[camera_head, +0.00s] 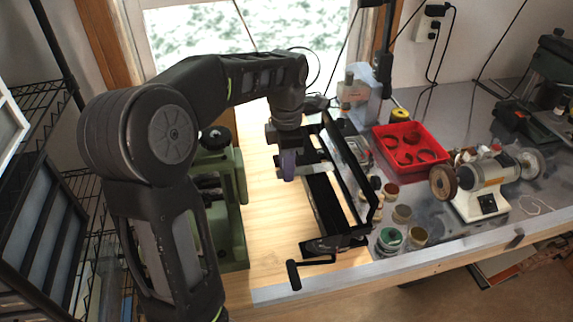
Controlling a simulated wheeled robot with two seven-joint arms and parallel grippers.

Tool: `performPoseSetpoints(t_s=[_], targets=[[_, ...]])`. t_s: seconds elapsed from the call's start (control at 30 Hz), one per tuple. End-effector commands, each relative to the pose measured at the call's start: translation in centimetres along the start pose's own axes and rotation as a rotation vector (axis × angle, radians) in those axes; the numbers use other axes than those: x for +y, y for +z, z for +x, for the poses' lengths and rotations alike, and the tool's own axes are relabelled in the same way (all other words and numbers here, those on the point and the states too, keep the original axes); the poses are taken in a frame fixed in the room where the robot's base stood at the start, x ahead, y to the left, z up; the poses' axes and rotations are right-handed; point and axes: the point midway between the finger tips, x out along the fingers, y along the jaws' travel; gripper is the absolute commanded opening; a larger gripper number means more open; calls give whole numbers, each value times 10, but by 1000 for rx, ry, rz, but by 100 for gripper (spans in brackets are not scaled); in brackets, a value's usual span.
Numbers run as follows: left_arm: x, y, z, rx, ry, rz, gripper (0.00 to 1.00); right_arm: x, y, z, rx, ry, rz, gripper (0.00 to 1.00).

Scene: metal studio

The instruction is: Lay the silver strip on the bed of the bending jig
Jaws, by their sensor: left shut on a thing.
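My left gripper (288,168) reaches in from above, pointing down with its purple fingers shut. A thin, pale silver strip (327,172) shows beside the fingers and is held crosswise at their tips. The strip lies over the far-middle part of the black bending jig (324,205), a long frame with a raised side bar and a crank handle at its near end. I cannot tell whether the strip touches the jig's bed. Part of the strip is hidden by the fingers. My right gripper is not in view.
A green machine (236,215) stands close left of the jig, partly behind my arm. Several small jars (390,238) line the jig's right side. A red tray (410,135) and a bench grinder (484,182) stand farther right. Bare wood (270,255) shows near the front.

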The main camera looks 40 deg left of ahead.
Motion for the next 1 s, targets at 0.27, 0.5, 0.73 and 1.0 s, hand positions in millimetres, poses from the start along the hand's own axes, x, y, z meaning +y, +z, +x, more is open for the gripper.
performPoseSetpoints(t_s=[0.27, 0.5, 0.73, 1.0], targets=[[0, 0, 1, 0, 0, 0, 0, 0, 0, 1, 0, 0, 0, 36], [0, 0, 4, 0, 0, 0, 0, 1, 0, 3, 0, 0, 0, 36], [0, 0, 7, 0, 0, 0, 0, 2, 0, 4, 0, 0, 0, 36], [0, 0, 8, 0, 0, 0, 39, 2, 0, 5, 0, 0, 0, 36]])
